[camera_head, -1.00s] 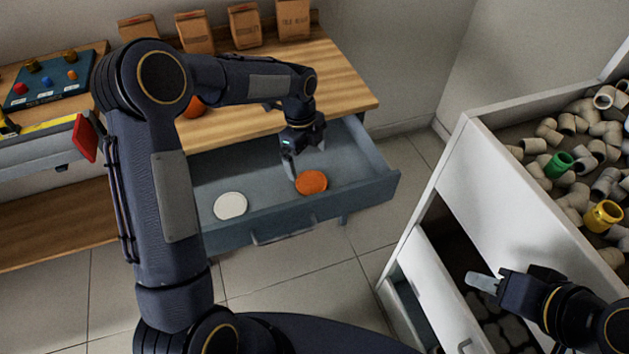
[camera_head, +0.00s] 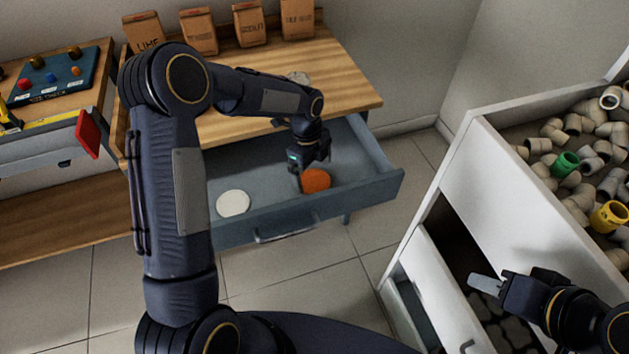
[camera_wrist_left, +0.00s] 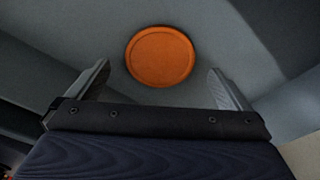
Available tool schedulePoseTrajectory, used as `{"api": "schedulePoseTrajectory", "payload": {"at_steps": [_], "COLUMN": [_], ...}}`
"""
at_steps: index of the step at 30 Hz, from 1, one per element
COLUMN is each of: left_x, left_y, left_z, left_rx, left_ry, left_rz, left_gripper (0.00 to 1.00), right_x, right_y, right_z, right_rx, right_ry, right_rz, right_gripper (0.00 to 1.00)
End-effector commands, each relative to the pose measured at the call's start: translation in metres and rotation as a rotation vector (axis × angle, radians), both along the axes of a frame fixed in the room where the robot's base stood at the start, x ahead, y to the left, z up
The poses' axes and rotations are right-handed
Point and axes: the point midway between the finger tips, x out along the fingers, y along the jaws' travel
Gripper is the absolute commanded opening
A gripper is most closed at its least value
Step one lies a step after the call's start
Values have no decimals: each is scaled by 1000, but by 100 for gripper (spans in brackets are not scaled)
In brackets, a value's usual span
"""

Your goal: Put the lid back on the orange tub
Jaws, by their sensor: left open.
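At right, a white cabinet (camera_head: 500,190) holds many pipe fittings.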

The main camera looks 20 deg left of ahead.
Motion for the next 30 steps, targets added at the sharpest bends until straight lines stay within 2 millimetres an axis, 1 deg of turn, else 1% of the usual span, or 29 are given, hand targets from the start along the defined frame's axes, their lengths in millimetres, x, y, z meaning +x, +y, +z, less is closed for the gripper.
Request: {"api": "schedulePoseTrajectory", "payload": {"at_steps": [1, 5, 16, 17, 26, 30], "left_x": [-1, -1, -1, -1, -1, -1], "left_y": [-1, -2, -2, -2, -2, -2], "left_z": [-9, -21, -23, -23, -23, -23], "left_rx": [2, 1, 1, 1, 1, 1], "left_ry": [4, 2, -1, -1, -1, -1], "left_rz": [0, 0, 1, 1, 1, 1], "left_gripper": [100, 100, 100, 97, 58, 57], "right_x": [0, 0, 0, 0, 0, 0], "right_y": [0, 0, 0, 0, 0, 0], "right_z": [-2, -2, -2, -2, -2, -2], "right_rx": [0, 0, 0, 0, 0, 0], "right_ry": [0, 0, 0, 0, 0, 0], "right_rz": [0, 0, 0, 0, 0, 0], "right_gripper": [36, 36, 36, 36, 36, 36]}}
